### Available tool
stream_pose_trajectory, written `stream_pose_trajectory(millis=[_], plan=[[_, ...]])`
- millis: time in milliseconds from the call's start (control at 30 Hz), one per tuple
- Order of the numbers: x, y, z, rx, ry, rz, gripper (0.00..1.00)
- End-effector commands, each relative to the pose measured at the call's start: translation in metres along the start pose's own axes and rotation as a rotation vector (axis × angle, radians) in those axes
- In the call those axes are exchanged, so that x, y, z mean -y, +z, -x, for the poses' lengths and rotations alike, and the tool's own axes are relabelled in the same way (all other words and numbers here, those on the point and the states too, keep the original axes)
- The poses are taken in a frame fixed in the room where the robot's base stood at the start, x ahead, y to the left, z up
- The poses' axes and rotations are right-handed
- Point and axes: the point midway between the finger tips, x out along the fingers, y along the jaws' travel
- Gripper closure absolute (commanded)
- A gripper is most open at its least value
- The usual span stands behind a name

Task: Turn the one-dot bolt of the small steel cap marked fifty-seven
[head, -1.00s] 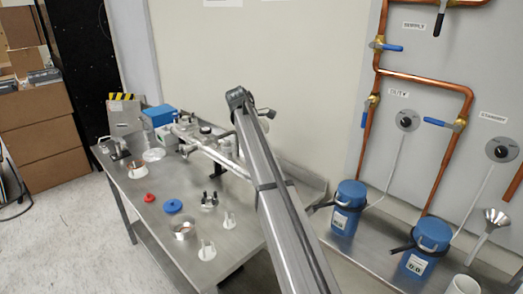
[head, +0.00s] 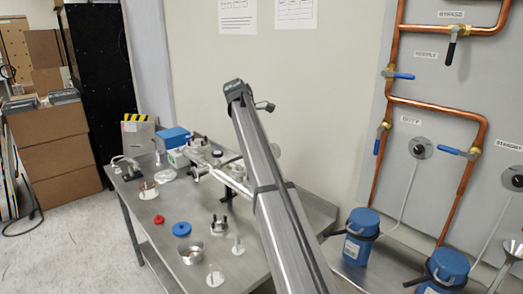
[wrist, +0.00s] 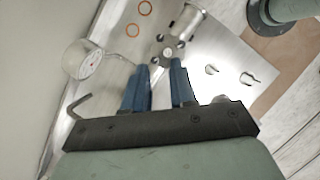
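In the wrist view a small round steel fitting (wrist: 168,52) with several dark bolts around a pale centre lies just beyond the fingertips. It may be the steel cap, but I cannot read fifty-seven or bolt dots. My gripper (wrist: 160,68) has two blue fingers held apart with a clear gap and nothing between them. Its fingertips point toward the near side of the fitting; I cannot tell whether they touch it.
On the table are a blue disc (head: 182,229), a red ring (head: 159,219), a steel cup (head: 191,253) and a blue box (head: 173,137). Copper pipes (head: 400,100) run along the right panel.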

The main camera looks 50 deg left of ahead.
Motion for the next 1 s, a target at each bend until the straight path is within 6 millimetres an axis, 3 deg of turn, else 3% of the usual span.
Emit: stream_pose_trajectory(millis=[300,533,1000], plan=[[0.004,-0.001,0.006,-0.002,0.008,0.002,0.74],[0.043,0.009,0.015,-0.019,0.068,0.038,0.74],[0.030,0.008,0.016,-0.003,0.200,0.455,0.74]])
